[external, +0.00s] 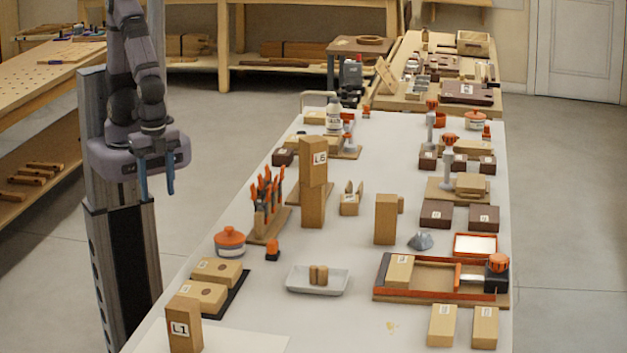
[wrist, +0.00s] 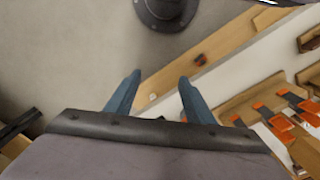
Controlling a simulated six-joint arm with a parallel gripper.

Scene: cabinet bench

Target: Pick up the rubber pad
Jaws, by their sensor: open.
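I cannot pick out the rubber pad with certainty in either view. A thin black mat (external: 238,293) shows at the front left of the white table, under two light wooden blocks. A small grey faceted lump (external: 420,241) lies right of the middle. My gripper (external: 156,176) hangs left of the table, beyond its left edge, and points down. It is open and empty. In the wrist view its two blue fingers (wrist: 159,80) stand apart with nothing between them.
The white table (external: 345,235) is crowded. A tall block marked L6 (external: 313,160), an orange-handled tool rack (external: 267,215) and an orange-lidded jar (external: 229,242) stand along its left side. A white dish (external: 318,289) and an orange-edged tray (external: 440,294) lie nearer the front.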

